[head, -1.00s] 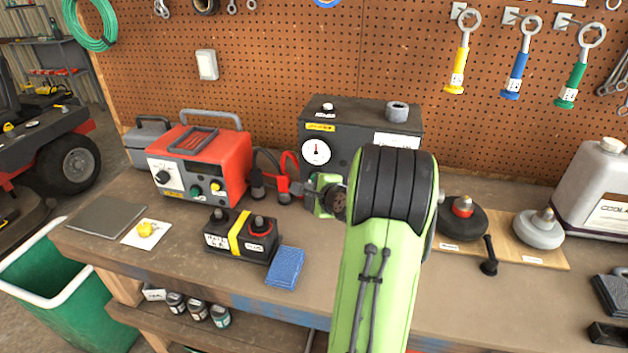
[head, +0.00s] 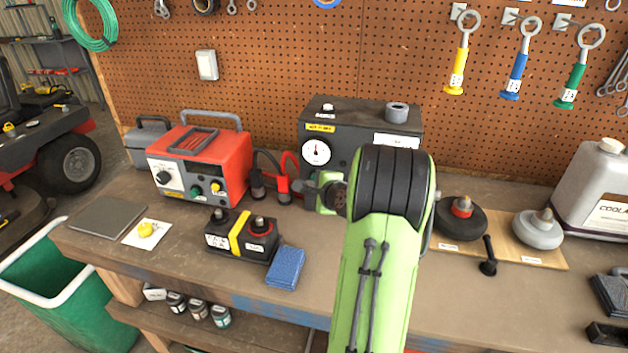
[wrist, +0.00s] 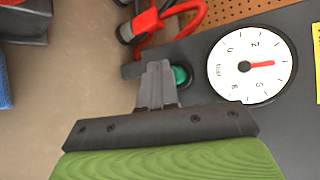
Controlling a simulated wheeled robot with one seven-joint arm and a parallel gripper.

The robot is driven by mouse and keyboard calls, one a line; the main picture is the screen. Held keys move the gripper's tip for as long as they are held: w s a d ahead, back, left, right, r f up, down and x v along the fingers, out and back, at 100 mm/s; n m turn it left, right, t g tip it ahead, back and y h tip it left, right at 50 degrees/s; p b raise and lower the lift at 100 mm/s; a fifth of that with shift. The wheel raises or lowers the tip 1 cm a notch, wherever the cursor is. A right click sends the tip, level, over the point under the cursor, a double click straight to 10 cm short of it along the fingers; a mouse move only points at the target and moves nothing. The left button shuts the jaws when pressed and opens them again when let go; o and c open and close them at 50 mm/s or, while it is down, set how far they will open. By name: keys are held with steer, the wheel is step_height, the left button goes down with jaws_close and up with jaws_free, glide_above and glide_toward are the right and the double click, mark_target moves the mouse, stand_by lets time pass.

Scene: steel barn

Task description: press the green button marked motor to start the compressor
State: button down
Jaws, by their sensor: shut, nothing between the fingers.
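The compressor is a dark grey box (head: 345,135) against the pegboard, with a round white gauge (head: 316,152) on its front. In the wrist view a round green button (wrist: 181,75) sits on the dark panel beside the gauge (wrist: 252,66). My gripper (wrist: 156,68) is shut and empty; its fingertips are right next to the button and cover part of its edge. I cannot tell whether they touch it. No motor marking is readable. In the head view my gripper (head: 300,187) is in front of the box's lower left, and my arm hides much of the box front.
A red charger (head: 220,155) with its own green knob (head: 197,190) stands left of the box, with red and black clamps (head: 282,186) between. A battery (head: 240,240) and blue cloth (head: 286,267) lie in front.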

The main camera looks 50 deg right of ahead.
steer(key=shift+w+d, duration=0.25)
steer(key=shift+d, duration=0.25)
stand_by(0.3)
steer(key=shift+s+a+b, duration=0.15)
steer(key=shift+s+a, duration=0.15)
steer(key=shift+a, duration=0.25)
steer(key=shift+s+a+b, duration=0.15)
steer(key=shift+s+a, duration=0.1)
steer(key=shift+a, duration=0.3)
steer(key=s+a, duration=0.1)
steer(key=a+b, duration=0.1)
steer(key=a, duration=0.1)
steer(key=s+a+b, duration=0.1)
steer(key=a, duration=0.1)
steer(key=shift+s+a, duration=0.15)
steer(key=shift+s, duration=0.2)
